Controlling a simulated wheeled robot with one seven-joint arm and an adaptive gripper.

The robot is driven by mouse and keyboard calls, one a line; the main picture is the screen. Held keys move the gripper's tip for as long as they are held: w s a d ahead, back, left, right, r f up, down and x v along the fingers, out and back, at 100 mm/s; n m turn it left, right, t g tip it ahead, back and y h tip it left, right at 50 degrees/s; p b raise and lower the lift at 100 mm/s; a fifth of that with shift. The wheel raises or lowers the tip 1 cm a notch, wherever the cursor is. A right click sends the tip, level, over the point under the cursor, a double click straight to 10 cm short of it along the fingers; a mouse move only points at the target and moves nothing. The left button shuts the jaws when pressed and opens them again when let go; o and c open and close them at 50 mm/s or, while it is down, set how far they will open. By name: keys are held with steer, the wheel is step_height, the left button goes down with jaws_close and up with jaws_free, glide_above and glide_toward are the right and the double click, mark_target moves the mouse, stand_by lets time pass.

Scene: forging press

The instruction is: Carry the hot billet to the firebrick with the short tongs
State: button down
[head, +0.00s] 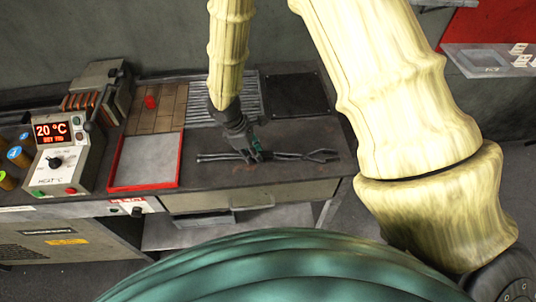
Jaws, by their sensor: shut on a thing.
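My gripper (254,153) reaches down to the bench and is shut on dark metal tongs. The tongs (300,155) lie along the front of the bench top, or just above it; I cannot tell which. Their parts show on both sides of my gripper, with forked ends at the right; my fingers hide the middle. Tan firebrick (160,118) forms a tiled patch at the back left of the bench. A small red piece (151,102) sits on it; whether it is the billet is not clear.
A red-rimmed tray (182,160) stands in front of the firebrick. A ribbed metal plate (200,112) and a dark plate (298,95) lie behind my gripper. A heater with a coil (82,101) and a control box (58,155) reading 20 °C stand at the left.

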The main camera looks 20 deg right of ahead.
steer(key=shift+w+d+r+p, duration=0.1)
steer(key=shift+w+r+p, duration=0.15)
steer(key=shift+r+p, duration=0.3)
steer(key=shift+s+r+p, duration=0.2)
steer(key=shift+r+p, duration=0.45)
steer(key=shift+r, duration=0.5)
steer(key=shift+w+r+p, duration=0.1)
steer(key=shift+r+p, duration=0.6)
steer(key=shift+r, duration=0.1)
steer(key=shift+r+p, duration=1.7)
steer(key=shift+r, duration=0.6)
